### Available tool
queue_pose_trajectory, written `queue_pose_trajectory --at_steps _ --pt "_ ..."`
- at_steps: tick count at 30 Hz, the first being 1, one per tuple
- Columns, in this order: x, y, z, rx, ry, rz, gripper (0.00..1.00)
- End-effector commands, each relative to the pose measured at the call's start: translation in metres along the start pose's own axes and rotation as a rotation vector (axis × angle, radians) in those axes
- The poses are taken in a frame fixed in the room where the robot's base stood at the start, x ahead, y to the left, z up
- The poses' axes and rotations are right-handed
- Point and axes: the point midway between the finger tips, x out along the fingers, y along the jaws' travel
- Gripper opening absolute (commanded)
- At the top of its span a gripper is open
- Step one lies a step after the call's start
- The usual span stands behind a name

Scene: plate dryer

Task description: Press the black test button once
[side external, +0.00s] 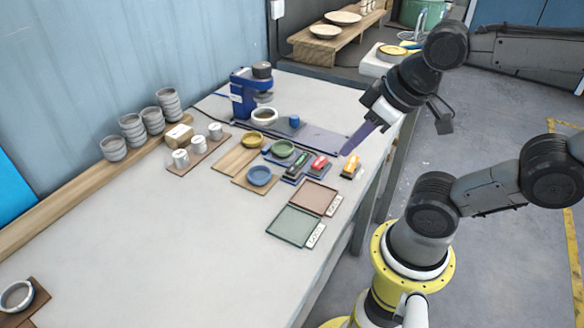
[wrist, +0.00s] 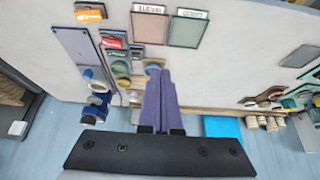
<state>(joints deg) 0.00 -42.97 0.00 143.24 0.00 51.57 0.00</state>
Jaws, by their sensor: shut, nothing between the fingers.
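My gripper (side external: 346,152) points down at the right side of the bench, with its purple fingers together and nothing between them. Its fingertips are near the red block and the orange block in the side view; I cannot tell their height. In the wrist view, the gripper (wrist: 154,70) reaches up to the blue dish. I cannot make out a black test button for certain. Small dark-based blocks stand in a row: one with a green top (side external: 300,161), one with a red top (side external: 319,165), and an orange one (side external: 350,168).
A blue machine (side external: 242,98) stands at the back, with a grey-purple plate (side external: 325,139) beside it. A blue dish (side external: 259,175), a pink tray (side external: 315,197) and a green tray (side external: 294,226) lie in front. Stacked bowls (side external: 132,130) line the wall.

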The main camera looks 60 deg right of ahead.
Motion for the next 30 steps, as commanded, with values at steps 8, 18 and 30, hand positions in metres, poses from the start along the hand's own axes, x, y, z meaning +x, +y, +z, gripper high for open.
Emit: queue_pose_trajectory --at_steps 8,18,30 --pt "0.000 0.000 0.000 0.000 0.000 0.000 0.00" --pt "-0.001 -0.015 -0.011 0.147 0.039 -0.073 0.00" --pt "0.028 -0.053 -0.075 1.025 -0.006 -0.389 0.00"
